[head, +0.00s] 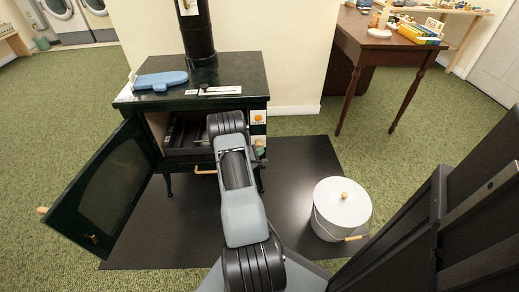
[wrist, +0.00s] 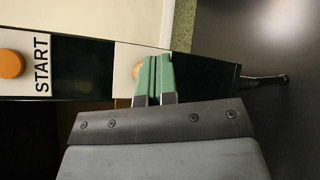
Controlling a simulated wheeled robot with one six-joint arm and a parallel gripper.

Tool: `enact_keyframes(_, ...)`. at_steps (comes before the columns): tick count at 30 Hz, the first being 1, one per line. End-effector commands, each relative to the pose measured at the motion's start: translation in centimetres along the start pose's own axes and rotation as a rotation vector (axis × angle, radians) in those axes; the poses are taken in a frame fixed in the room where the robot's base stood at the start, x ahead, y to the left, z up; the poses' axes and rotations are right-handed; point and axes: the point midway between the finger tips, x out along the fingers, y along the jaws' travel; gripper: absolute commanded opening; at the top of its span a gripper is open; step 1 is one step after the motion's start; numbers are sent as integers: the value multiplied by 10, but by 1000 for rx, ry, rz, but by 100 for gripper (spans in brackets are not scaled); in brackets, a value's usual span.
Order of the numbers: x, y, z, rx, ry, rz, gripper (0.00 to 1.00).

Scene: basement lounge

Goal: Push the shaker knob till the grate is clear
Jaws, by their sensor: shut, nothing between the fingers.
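The dark green stove (head: 262,86) stands with its door (head: 112,185) swung open to the left. Inside the firebox, dark bars of what looks like the grate (head: 182,134) show, partly hidden by my arm. Two knobs sit on the stove's right front: an orange one (head: 258,118), marked START in the wrist view (wrist: 10,63), and a pale wooden one below it, on a white plate (wrist: 123,56). My gripper (wrist: 153,76) is shut and empty. Its green fingers overlap the wooden knob (wrist: 136,74) and hide part of it. I cannot tell whether they touch it.
A white lidded bucket (head: 342,212) stands on the dark floor mat (head: 295,165) to the right. A blue object (head: 160,80) lies on the stove top beside the flue pipe (head: 197,30). A wooden table (head: 385,42) stands at the back right. Green carpet is open behind.

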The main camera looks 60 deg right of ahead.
Motion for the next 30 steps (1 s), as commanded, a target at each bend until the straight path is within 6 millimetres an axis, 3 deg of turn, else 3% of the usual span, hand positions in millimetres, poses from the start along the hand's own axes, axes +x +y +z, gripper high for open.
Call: enact_keyframes(30,9,6,-6,2,0,0,0)
